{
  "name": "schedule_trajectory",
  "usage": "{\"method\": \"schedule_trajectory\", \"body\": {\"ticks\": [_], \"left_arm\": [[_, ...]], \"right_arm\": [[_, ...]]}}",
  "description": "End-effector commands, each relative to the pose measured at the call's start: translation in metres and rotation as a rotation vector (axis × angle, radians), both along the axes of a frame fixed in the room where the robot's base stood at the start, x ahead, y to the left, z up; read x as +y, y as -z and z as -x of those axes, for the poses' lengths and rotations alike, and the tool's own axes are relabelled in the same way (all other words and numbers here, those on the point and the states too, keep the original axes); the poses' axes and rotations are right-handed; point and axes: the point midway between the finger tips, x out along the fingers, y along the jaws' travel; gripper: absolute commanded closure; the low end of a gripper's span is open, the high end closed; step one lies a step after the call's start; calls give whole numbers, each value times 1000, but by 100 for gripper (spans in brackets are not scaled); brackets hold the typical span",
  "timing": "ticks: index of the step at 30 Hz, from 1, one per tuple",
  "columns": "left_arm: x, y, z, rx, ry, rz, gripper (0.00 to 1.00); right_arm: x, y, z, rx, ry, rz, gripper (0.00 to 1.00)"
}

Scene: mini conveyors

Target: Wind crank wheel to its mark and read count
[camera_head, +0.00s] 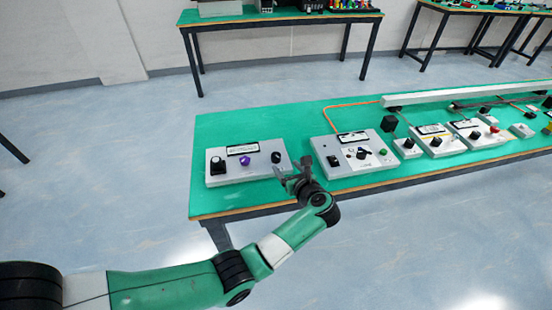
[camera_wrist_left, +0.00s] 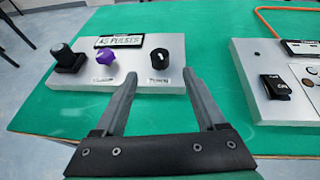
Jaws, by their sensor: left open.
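My left gripper (camera_head: 292,172) is open and empty over the front of the table, by the right end of the left grey box (camera_head: 215,177). In the left wrist view its fingers (camera_wrist_left: 160,85) are spread, below the black knob (camera_wrist_left: 167,59) of that box. The box also carries a purple knob (camera_wrist_left: 104,55), a black square-based control (camera_wrist_left: 66,58) and a display (camera_wrist_left: 120,40) whose text seems to end in "PULSES". I cannot tell for sure which part is the crank wheel. A round white dial with a black handle (camera_head: 362,153) sits on the second box (camera_head: 341,168).
Smaller grey units (camera_head: 407,148) and a long pale rail (camera_head: 450,94) stand farther right. The green table (camera_head: 225,126) is bare behind the left box.

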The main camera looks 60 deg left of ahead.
Motion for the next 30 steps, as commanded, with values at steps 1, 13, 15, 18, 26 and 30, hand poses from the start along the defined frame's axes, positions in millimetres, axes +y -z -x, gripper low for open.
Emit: {"method": "schedule_trajectory", "body": {"ticks": [1, 13, 15, 18, 26, 30], "left_arm": [[7, 5, 0, 0, -3, 0, 27], [83, 40, -10, 1, -5, 0, 27], [92, 42, -12, 0, -3, -1, 27], [99, 44, -12, 1, -3, 0, 27], [101, 42, -13, 0, -1, -1, 27], [101, 42, -13, 1, -2, -1, 49]], "right_arm": [[0, 6, 0, 0, 0, 0, 50], [0, 48, 0, 1, 0, 0, 50], [0, 53, 0, 1, 0, 0, 50], [0, 55, 0, 0, 0, 0, 50], [0, 54, 0, 0, 0, 0, 50], [0, 54, 0, 0, 0, 0, 50]]}}
